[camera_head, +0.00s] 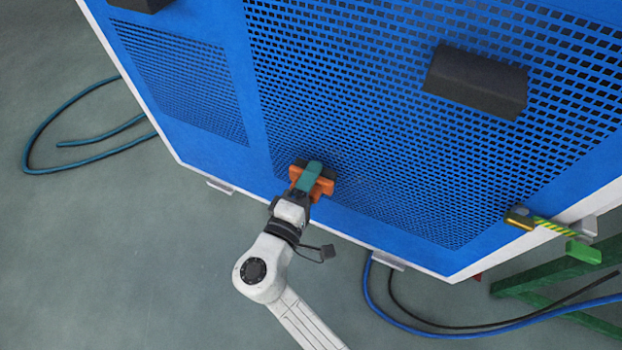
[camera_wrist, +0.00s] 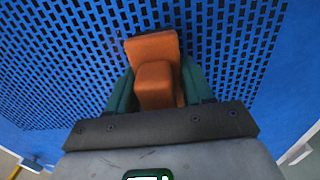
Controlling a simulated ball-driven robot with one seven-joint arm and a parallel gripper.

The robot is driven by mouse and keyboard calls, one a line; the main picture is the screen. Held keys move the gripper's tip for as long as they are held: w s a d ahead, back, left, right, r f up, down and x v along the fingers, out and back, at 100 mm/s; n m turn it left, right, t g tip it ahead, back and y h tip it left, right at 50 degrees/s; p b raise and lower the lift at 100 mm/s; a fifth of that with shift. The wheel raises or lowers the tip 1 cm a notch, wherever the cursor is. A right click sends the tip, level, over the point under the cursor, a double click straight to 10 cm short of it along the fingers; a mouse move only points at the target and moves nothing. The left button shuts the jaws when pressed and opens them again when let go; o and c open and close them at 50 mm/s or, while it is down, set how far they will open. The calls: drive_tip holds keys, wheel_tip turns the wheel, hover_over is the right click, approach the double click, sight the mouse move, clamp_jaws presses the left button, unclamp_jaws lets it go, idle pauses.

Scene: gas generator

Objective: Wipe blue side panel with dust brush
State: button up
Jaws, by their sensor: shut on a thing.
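The blue side panel (camera_head: 370,110) is a large upright face with perforated mesh, tilted in the head view. It fills most of the wrist view (camera_wrist: 60,60). My gripper (camera_head: 309,180) has green fingers and is near the panel's lower middle. In the wrist view my gripper (camera_wrist: 158,90) is shut on the dust brush (camera_wrist: 152,48), an orange block with a raised orange grip between the fingers. The brush (camera_head: 325,187) lies right against or very near the mesh; I cannot tell whether it touches. Its bristles are hidden.
A black handle-like block (camera_head: 476,82) sticks out from the panel at upper right. A yellow-striped piece with a brass end (camera_head: 520,218) and a green frame (camera_head: 560,275) are at lower right. Hoses (camera_head: 440,322) lie on the floor. The floor at lower left is clear.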

drive_tip(key=shift+b+x, duration=0.3)
drive_tip(key=shift+x, duration=0.75)
drive_tip(key=shift+d, duration=0.1)
